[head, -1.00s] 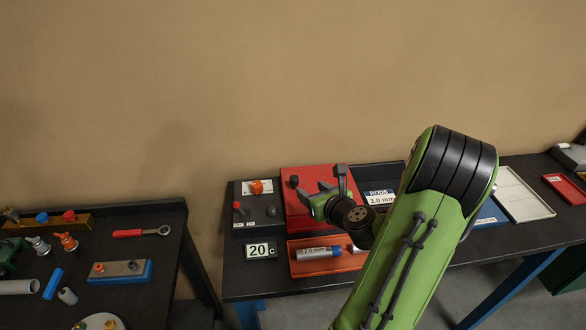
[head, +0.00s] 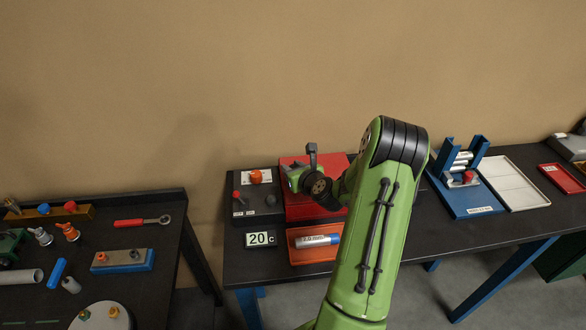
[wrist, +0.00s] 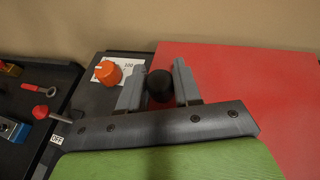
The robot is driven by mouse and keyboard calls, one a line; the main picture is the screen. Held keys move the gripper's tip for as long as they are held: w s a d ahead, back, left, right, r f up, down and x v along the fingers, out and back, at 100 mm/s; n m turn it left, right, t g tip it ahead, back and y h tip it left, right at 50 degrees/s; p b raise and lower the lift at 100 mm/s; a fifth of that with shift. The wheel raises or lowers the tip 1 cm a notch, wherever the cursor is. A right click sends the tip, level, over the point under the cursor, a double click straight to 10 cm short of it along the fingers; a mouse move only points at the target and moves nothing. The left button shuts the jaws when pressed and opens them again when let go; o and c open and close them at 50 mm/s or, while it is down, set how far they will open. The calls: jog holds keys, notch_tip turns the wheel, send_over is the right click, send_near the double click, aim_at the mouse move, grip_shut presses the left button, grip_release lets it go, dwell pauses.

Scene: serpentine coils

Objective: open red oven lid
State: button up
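The red oven lid (wrist: 235,95) fills the right of the wrist view and lies flat and closed. In the head view the red lid (head: 333,161) is partly hidden behind my arm and gripper. A round black knob (wrist: 160,86) stands near the lid's left edge. My gripper (wrist: 159,80) is over the lid, its two grey fingers apart with the knob between them. Little room shows between fingers and knob, and I cannot tell whether they touch. In the head view my gripper (head: 299,172) hides the knob.
Left of the lid is a dark control panel with an orange dial (wrist: 108,73) and a red switch (wrist: 41,112). In front are a temperature display (head: 260,239) and an orange tray (head: 312,256) holding a labelled tube (head: 317,240). A blue rack (head: 463,188) stands to the right.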

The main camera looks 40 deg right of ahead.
grip_shut()
jog(key=s+d+p, duration=0.2)
jog(key=s+d, duration=0.9)
jog(key=d, duration=0.5)
jog(key=o, duration=0.5)
grip_release()
jog(key=shift+o, duration=0.2)
jog(key=v, duration=1.5)
jog(key=shift+s+r+b, duration=0.15)
jog(key=shift+s+b, duration=0.2)
jog(key=shift+b, duration=0.05)
